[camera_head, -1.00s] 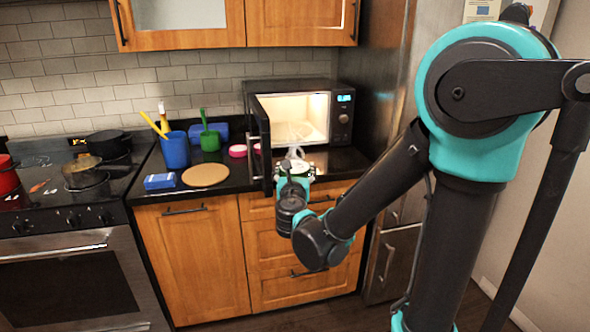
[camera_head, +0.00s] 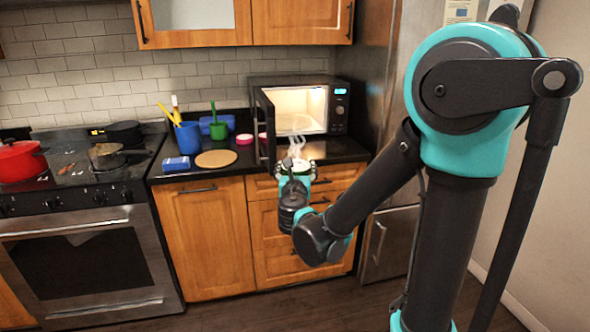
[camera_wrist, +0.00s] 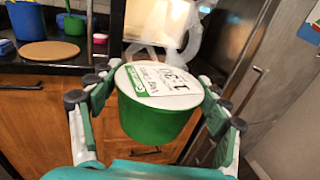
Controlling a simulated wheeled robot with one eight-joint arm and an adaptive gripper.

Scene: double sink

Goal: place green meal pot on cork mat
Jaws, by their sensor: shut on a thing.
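The green meal pot (camera_wrist: 155,118) has a white printed lid and is held upright between the fingers of my gripper (camera_wrist: 157,115) in the wrist view. In the head view my gripper (camera_head: 296,178) is in front of the counter edge by the open microwave, and the pot's lid (camera_head: 298,165) shows there while my arm hides most of its body. The round cork mat (camera_head: 216,159) lies bare on the dark counter to the left of my gripper. It also shows at the upper left of the wrist view (camera_wrist: 48,53).
The microwave (camera_head: 300,105) is open and lit, its door (camera_head: 265,130) jutting forward between mat and gripper. Behind the mat stand a blue cup (camera_head: 189,144) with utensils and a green cup (camera_head: 218,131). A blue box (camera_head: 176,164) lies left of the mat. Steam shows above the pot.

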